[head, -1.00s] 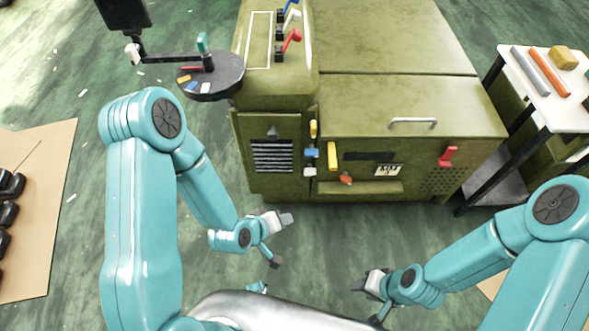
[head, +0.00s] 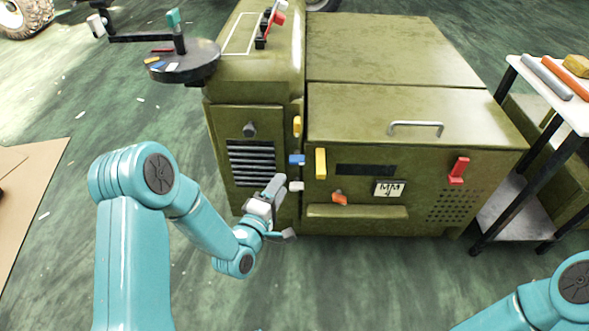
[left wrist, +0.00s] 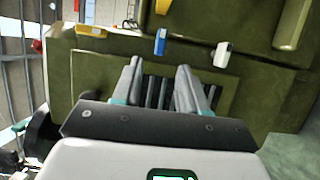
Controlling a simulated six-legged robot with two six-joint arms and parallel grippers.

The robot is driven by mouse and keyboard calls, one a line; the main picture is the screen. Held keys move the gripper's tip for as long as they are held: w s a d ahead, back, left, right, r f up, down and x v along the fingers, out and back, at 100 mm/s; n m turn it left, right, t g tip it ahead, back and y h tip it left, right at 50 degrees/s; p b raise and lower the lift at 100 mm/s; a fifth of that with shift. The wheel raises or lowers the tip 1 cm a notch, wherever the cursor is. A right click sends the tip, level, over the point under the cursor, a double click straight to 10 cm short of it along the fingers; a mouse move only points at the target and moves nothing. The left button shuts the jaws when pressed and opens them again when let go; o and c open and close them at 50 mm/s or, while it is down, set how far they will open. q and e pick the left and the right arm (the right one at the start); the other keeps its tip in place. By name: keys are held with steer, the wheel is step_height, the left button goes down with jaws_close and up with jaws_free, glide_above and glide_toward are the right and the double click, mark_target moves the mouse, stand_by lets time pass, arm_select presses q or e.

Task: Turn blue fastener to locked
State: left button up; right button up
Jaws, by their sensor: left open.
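The blue fastener (head: 297,160) is on the front of the green cabinet (head: 262,118), at the seam beside the vented door. It sits between a yellow fastener (head: 297,126) above and a white one (head: 296,186) below. In the left wrist view the blue fastener (left wrist: 160,42) is beyond the fingertips, apart from them. My left gripper (head: 283,208) is open and empty, in front of the cabinet, below and left of the blue fastener. It also shows in the left wrist view (left wrist: 160,78). My right gripper is out of view; only part of that arm shows.
A yellow handle (head: 320,163), an orange knob (head: 339,198) and a red lever (head: 458,170) are on the cabinet front to the right. A round tray (head: 200,62) juts out at upper left. A white-topped table (head: 540,92) stands at right. Floor before the cabinet is clear.

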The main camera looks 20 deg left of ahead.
mark_target(295, 164)
arm_select(q)
steer(key=w, duration=0.3)
steer(key=w+b, duration=0.1)
steer(key=w, duration=0.2)
steer(key=w+d, duration=0.1)
steer(key=w, duration=0.2)
steer(key=shift+b, duration=0.3)
jaws_close()
